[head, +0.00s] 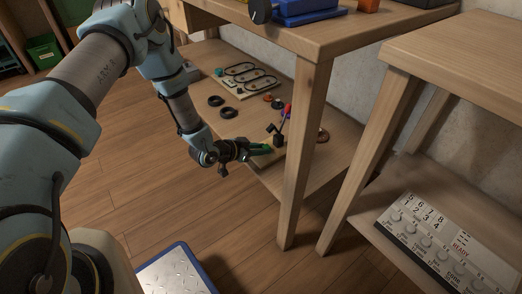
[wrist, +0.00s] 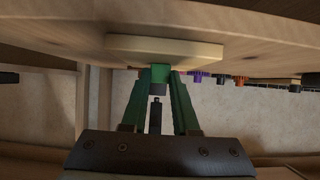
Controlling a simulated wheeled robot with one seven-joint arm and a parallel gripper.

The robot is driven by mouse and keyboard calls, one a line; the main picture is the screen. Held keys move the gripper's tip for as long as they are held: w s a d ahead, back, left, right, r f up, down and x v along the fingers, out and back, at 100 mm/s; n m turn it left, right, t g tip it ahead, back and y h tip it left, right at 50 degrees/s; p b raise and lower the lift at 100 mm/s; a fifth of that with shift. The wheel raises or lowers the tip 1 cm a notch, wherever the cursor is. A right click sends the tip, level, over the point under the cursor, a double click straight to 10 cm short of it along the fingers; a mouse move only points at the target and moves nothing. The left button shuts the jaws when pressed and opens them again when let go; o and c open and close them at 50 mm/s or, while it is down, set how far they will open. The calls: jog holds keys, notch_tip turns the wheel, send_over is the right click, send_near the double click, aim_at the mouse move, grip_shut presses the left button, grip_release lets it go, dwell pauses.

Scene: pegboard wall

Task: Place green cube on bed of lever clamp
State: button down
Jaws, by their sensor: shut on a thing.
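My gripper (head: 262,149) is shut on the green cube, low over the shelf by the lever clamp (head: 273,134). The clamp has a black body and a red-tipped lever (head: 287,112). In the head view I cannot tell the cube apart from the green fingers. In the wrist view the green cube (wrist: 160,73) sits between the tips of my green fingers (wrist: 160,85). It overlaps the edge of a pale plate (wrist: 165,47), but I cannot tell whether they touch. Dark parts (wrist: 155,115) show between the fingers, probably of the clamp.
The lower shelf (head: 237,123) holds two black rings (head: 222,106) and a board with looped tracks (head: 245,77). A table leg (head: 302,150) stands close right of the clamp. The tabletop (head: 320,35) overhangs the shelf. A keypad panel (head: 445,240) lies at lower right.

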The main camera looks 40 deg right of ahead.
jog(key=c, duration=1.1)
grip_release()
jog(key=shift+f, duration=0.1)
jog(key=shift+c, duration=0.2)
jog(key=o, duration=0.5)
jog(key=shift+c, duration=0.2)
jog(key=shift+r, duration=0.3)
jog(key=p+v, duration=0.2)
jog(key=v, duration=1)
jog(key=shift+f, duration=0.15)
jog(key=shift+w, duration=0.1)
